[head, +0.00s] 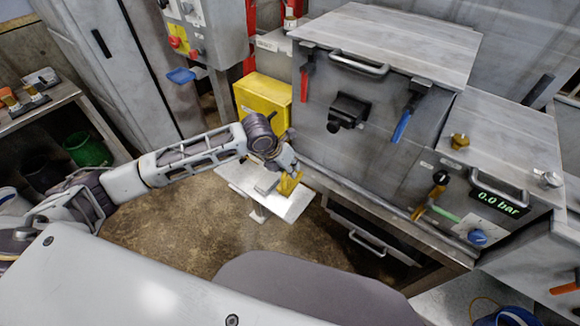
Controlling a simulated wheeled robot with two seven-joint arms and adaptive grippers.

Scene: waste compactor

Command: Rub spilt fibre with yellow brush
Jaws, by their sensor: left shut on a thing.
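My left gripper (287,172) reaches in from the left and is shut on a small yellow thing, which looks like the yellow brush (290,184). It is low over a small pale plate (287,207) on a stand, in front of the compactor. Whether the brush touches the plate I cannot tell. A small grey block shape (266,184) shows beside the brush on the plate. I cannot make out the spilt fibre. My right gripper is not in view.
The grey compactor (370,110) stands at the right, with a lever handle, a blue handle and a display reading 0.0 bar (498,203). A yellow box (262,95) stands behind my gripper. A side table (35,110) is at the left. Brown floor lies open below the arm.

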